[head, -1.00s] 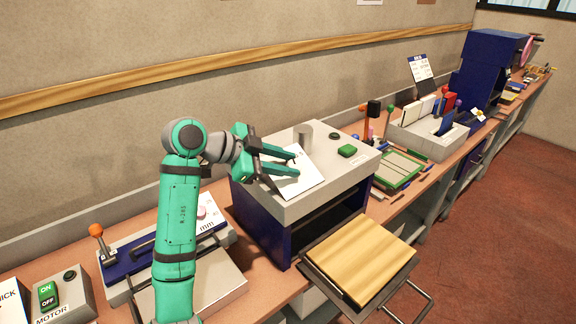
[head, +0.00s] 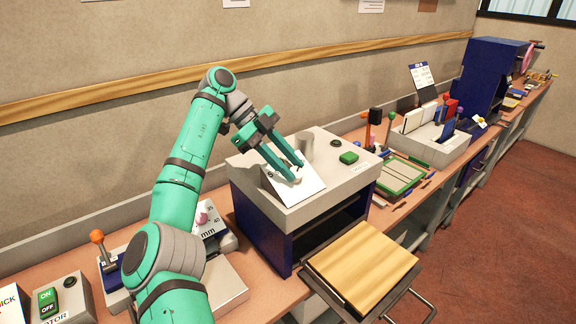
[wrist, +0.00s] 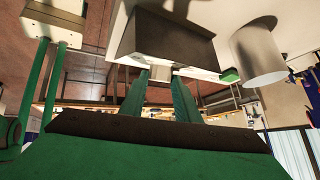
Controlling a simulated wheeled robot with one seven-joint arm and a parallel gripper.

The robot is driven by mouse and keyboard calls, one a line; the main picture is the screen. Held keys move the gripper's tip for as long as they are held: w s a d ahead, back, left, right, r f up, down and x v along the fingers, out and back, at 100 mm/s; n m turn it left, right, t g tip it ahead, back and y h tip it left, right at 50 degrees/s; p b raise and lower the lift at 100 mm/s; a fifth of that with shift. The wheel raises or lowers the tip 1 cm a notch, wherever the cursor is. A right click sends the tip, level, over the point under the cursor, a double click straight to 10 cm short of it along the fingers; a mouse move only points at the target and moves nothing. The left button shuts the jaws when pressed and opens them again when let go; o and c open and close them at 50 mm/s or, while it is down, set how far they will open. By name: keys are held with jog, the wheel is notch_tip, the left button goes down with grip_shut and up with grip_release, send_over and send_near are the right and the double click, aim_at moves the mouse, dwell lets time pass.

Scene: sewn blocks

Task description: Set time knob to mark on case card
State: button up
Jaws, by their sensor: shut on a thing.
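The time knob (wrist: 159,73) is a small pale piece between my fingertips in the wrist view, mostly hidden by the fingers in the head view. It sits on a white dial plate (head: 310,185) on the sloped front of a grey-topped, blue machine. My gripper (head: 297,173) is shut on the knob, reaching down from the upper left. Most of the dial's marks are covered or too small to read. A white card with a blue header (head: 420,74), probably the case card, stands farther right along the bench; its writing is not legible.
A grey cylinder (head: 304,146) and a green button (head: 349,158) stand on the machine top near my fingers. A wooden board (head: 360,266) juts out in front. An orange-knobbed lever (head: 97,237) and an ON/OFF motor box (head: 62,298) are at lower left.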

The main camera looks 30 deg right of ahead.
jog(key=shift+w+f+m+y, duration=0.1)
jog(key=shift+f+m+y, duration=0.1)
jog(key=shift+m+y, duration=0.15)
dwell(0.4)
jog(key=o, duration=1)
jog(key=shift+d, duration=0.15)
jog(key=shift+o, duration=0.2)
jog(key=shift+r, duration=0.1)
